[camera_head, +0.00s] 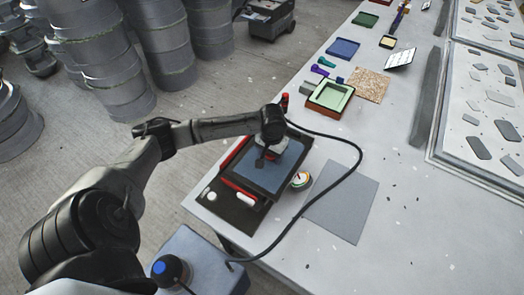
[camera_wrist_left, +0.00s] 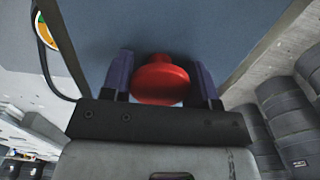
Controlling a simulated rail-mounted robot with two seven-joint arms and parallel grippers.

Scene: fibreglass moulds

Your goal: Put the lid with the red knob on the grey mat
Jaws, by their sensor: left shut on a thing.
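The lid is a blue-grey square panel (camera_head: 262,172) with a dark border, at the near left of the table in the head view. Its flat face (camera_wrist_left: 165,22) fills the top of the left wrist view. My left gripper (camera_head: 268,152) is over the lid. In the wrist view its two fingers stand on either side of the red knob (camera_wrist_left: 160,80) and are shut on it. I cannot tell whether the lid rests on something or is raised. My right gripper is not in view.
A dark tray (camera_head: 228,212) with red and white items lies at the lid's near left. A small round tin (camera_head: 300,180) stands between lid and mat. A black cable (camera_head: 345,176) curves across the mat. A green-lined box (camera_head: 330,97) stands beyond.

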